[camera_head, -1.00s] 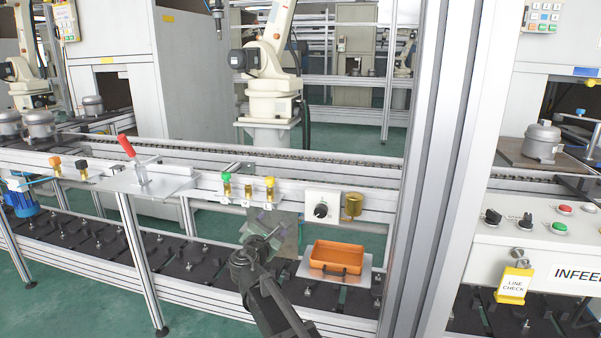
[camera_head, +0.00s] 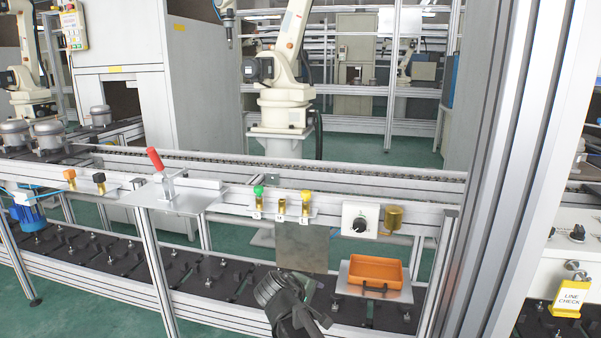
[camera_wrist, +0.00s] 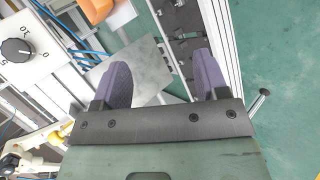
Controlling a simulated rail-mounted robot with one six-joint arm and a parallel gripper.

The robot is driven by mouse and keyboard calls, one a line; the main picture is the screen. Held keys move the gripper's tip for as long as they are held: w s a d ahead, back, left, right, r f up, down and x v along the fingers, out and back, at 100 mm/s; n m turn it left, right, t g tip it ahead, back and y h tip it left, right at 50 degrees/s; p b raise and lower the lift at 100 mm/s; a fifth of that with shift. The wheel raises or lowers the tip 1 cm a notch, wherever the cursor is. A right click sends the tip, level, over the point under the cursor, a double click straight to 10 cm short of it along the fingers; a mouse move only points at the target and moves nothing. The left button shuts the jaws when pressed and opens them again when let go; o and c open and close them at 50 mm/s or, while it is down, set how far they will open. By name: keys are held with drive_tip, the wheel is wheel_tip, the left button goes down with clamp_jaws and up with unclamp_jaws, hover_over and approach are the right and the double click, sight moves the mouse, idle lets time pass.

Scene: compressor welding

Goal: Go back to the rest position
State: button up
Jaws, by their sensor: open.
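My gripper (camera_wrist: 163,75) shows in the wrist view with its two purple-grey fingers apart and nothing between them. Beyond the fingers are a grey plate, part of the black lower deck and the green floor. In the head view my dark arm stands at the bottom centre, in front of the lower deck. Its fingers cannot be made out there. It is left of the orange tray (camera_head: 376,259) and appears below the hanging grey plate (camera_head: 302,248).
The rail carries a red-handled clamp (camera_head: 155,158), green and yellow-topped brass fittings (camera_head: 259,193), a dial box (camera_head: 360,220) and a brass cup (camera_head: 393,216). A thick aluminium post (camera_head: 510,180) stands at right. A white robot arm (camera_head: 285,80) stands behind. Green floor is open at lower left.

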drive_tip(key=s+d+f+m+g+y, duration=0.35)
drive_tip(key=s+d+m, duration=0.2)
drive_tip(key=s, duration=0.35)
drive_tip(key=s+d+f+m+g+y, duration=0.2)
drive_tip(key=s+d+m+g+y, duration=0.15)
drive_tip(key=s+d, duration=0.4)
wheel_tip(320, 180, up, 25)
drive_tip(key=s+d+m+p, duration=0.1)
drive_tip(key=p, duration=2.4)
drive_tip(key=shift+s+d+f+g+h, duration=0.2)
drive_tip(key=shift+d+g+h, duration=0.1)
drive_tip(key=shift+h, duration=0.1)
